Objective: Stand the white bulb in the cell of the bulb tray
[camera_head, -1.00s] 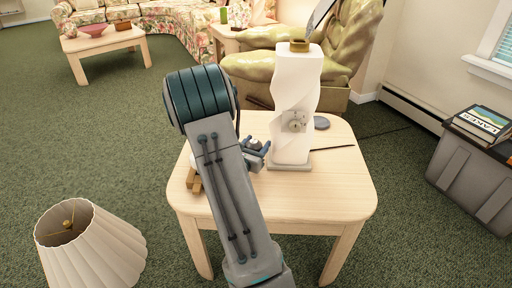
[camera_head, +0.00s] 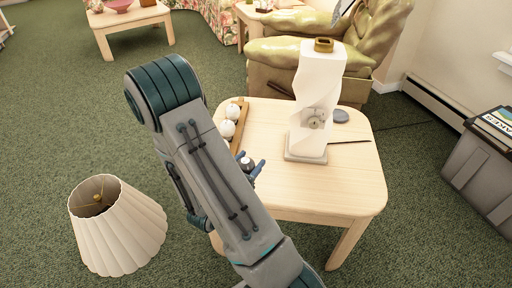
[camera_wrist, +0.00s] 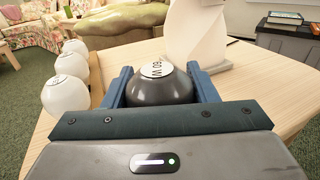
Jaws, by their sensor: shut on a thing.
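My gripper (camera_wrist: 160,88) is shut on a dark grey bulb (camera_wrist: 158,91) with a white disc marked "60 W" on top. In the head view this dark bulb (camera_head: 247,163) is near the table's left front edge, partly hidden by my arm. The wooden bulb tray (camera_head: 240,118) lies along the table's left edge, left of and beyond my gripper. White bulbs (camera_head: 226,129) stand in it in a row; the wrist view shows three white bulbs (camera_wrist: 65,93) at left. My arm hides the near end of the tray, and I cannot see an empty cell.
A white twisted lamp base (camera_head: 315,100) stands on the table (camera_head: 330,190), right of my gripper. A lampshade (camera_head: 115,225) stands on the floor at left. The table's front right is clear.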

